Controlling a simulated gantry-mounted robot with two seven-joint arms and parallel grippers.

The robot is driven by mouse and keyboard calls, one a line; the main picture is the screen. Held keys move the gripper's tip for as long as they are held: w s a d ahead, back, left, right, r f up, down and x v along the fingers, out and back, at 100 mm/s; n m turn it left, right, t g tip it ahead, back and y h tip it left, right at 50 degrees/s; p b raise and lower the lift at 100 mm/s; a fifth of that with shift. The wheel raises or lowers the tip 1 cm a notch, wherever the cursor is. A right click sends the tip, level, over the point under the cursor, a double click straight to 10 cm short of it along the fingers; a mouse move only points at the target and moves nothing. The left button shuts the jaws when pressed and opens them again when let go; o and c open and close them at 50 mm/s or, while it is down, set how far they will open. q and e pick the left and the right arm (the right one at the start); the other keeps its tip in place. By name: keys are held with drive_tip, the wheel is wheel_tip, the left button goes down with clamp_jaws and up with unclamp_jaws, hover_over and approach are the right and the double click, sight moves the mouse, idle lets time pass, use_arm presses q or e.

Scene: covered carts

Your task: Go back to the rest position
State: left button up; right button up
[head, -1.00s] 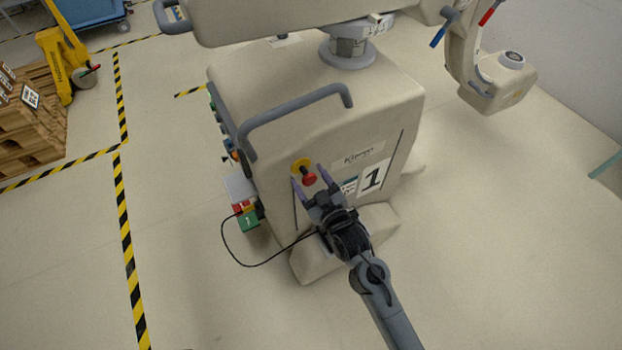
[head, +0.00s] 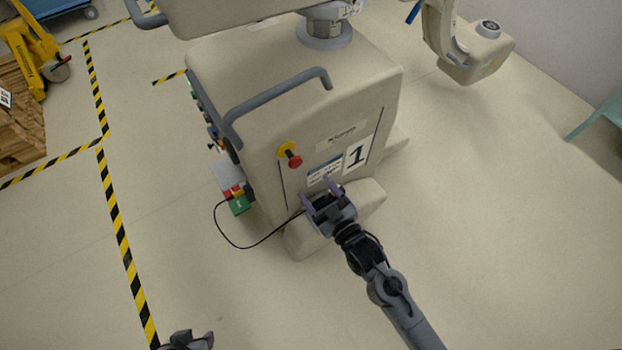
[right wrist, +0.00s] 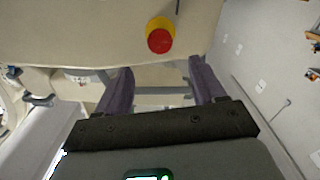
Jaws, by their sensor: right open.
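My right gripper (head: 319,193) is open and empty, in front of the lower front panel of the beige machine, below its red button. In the right wrist view its two purple fingers (right wrist: 161,78) are spread with nothing between them. My left gripper (head: 188,340) shows only in part at the bottom edge of the head view; its jaw state is unclear. The red emergency button (head: 294,161) on a yellow base stands on the machine's front, apart from the right gripper. The button also shows in the right wrist view (right wrist: 160,40), beyond the fingers.
The beige machine (head: 235,70) with a grey handle (head: 275,95) fills the centre. A black cable (head: 240,246) loops at its left side near a small green-and-red box (head: 238,203). A yellow pallet truck (head: 32,50) and wooden pallets (head: 20,125) are at upper left. Floor at right is open.

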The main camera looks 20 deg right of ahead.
drive_tip(key=shift+s, duration=0.25)
drive_tip(key=s+d+r+g+h+p, duration=0.1)
drive_tip(key=s+d+r+g+p, duration=0.25)
drive_tip(key=s+r+p, duration=0.65)
drive_tip(key=s+d+f+m+g+h+p, duration=0.1)
drive_tip(key=s+d+m+g+h+p, duration=0.25)
drive_tip(key=s+g, duration=0.8)
wheel_tip(320, 180, up, 37)
drive_tip(key=t+p, duration=0.1)
drive_tip(key=p, duration=3.7)
drive_tip(key=shift+a+y, duration=0.15)
drive_tip(key=shift+y, duration=0.3)
